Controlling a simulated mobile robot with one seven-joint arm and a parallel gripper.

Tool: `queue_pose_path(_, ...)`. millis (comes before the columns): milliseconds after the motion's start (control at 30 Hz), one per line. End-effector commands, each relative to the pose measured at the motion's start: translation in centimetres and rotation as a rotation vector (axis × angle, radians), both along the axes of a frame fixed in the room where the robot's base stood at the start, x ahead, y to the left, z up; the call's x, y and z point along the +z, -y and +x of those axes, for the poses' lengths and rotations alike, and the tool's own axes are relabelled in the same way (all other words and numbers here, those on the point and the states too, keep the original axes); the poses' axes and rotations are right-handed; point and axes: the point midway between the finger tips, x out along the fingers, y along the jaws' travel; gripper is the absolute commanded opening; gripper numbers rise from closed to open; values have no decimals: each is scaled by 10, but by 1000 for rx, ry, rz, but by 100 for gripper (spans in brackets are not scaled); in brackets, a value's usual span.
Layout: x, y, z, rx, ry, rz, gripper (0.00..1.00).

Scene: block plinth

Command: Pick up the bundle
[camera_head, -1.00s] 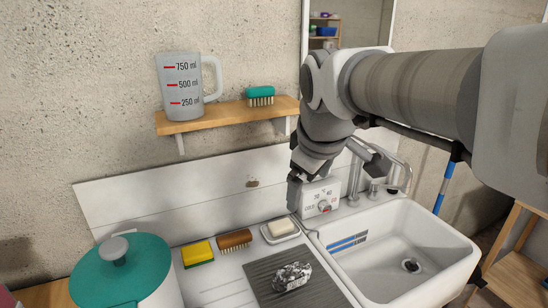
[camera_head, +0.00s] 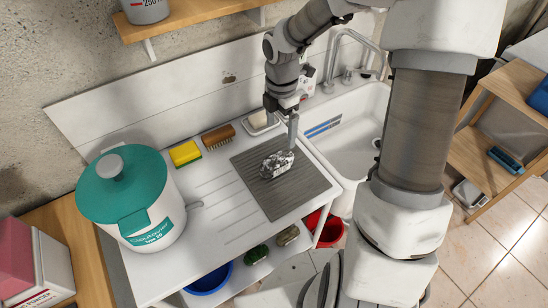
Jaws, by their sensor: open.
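The bundle (camera_head: 277,165) looks like a crumpled, silvery foil-like packet with dark patches. It lies on the dark grey ribbed mat (camera_head: 290,198) on the white drainboard, left of the sink. My gripper (camera_head: 281,128) points down just behind and above the bundle, near its right end. The jaws are open, and I see nothing between them. One finger is seen clearly; the other is partly hidden. I cannot tell whether a fingertip touches the bundle, but it lies flat on the mat.
A yellow sponge (camera_head: 185,154), a brown brush (camera_head: 218,138) and a soap dish (camera_head: 262,124) line the back of the drainboard. A teal-lidded white pot (camera_head: 160,232) stands at left. The sink (camera_head: 345,150) and its tap (camera_head: 335,62) are at right. The front drainboard is clear.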

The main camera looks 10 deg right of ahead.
Motion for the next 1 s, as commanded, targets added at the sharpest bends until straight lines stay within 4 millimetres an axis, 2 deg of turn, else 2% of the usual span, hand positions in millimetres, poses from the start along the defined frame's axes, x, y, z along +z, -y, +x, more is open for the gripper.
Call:
queue_pose_path(33,-14,-1,-1,1,-6,1,100)
queue_pose_path(100,-30,-1,-1,2,-6,1,100)
queue_pose_path(333,-77,-1,-1,-1,-4,0,100)
queue_pose_path(467,-93,-1,0,-2,-2,-1,100)
queue_pose_path(667,-104,-2,1,-1,-1,0,100)
queue_pose_path(1000,-147,-7,5,-3,-2,-2,100)
